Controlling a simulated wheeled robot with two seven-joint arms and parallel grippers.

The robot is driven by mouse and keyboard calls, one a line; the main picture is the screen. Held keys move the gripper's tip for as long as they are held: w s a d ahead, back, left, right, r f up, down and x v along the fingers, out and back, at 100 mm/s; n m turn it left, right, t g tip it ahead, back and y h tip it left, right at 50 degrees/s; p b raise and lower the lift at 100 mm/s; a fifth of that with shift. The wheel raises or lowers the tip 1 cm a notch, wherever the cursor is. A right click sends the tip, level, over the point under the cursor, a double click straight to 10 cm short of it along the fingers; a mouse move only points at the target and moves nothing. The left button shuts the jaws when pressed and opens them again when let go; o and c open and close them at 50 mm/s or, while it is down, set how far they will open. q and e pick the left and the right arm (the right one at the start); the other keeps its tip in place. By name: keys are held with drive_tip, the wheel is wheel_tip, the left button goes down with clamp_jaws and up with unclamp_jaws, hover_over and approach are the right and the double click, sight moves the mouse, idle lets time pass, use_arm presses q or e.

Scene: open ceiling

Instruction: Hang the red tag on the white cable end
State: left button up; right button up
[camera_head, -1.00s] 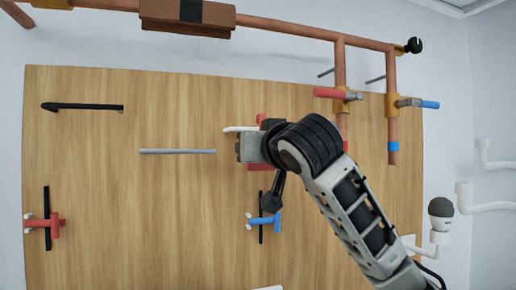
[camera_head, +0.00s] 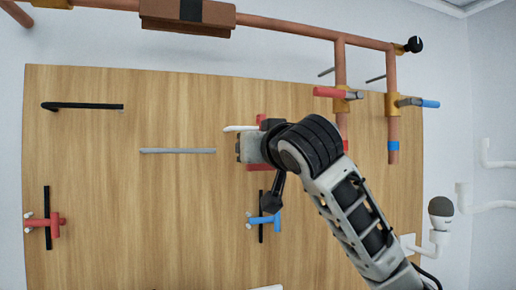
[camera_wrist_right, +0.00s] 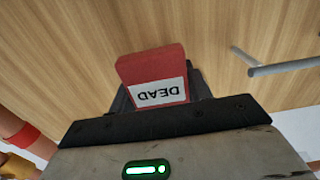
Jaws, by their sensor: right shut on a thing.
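The red tag (camera_wrist_right: 155,82) has a white label reading DEAD, upside down in the right wrist view. My right gripper (camera_wrist_right: 158,95) is shut on it. In the head view my right gripper (camera_head: 250,148) is in front of the wooden board, and my arm hides most of what it holds. Red parts (camera_head: 258,168) show above and below the gripper; I cannot tell which belong to the tag. A white rod-like end (camera_head: 240,128) sticks out to the left just above the gripper; it may be the white cable end. My left gripper is out of view.
The wooden board (camera_head: 110,240) carries a black hooked bar (camera_head: 85,106), a grey rod (camera_head: 178,151), a red fitting (camera_head: 44,222) and a blue fitting (camera_head: 264,222). Copper pipes (camera_head: 290,30) run above and down the right side.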

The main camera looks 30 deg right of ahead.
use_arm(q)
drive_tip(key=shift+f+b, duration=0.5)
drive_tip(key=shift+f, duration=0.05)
use_arm(e)
drive_tip(key=shift+f, duration=0.7)
drive_tip(key=o, duration=1)
drive_tip(key=shift+o, duration=0.2)
drive_tip(key=shift+s, duration=0.1)
use_arm(q)
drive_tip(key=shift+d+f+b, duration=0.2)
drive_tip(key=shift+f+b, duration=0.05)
drive_tip(key=shift+b, duration=0.55)
use_arm(e)
drive_tip(key=v, duration=1.6)
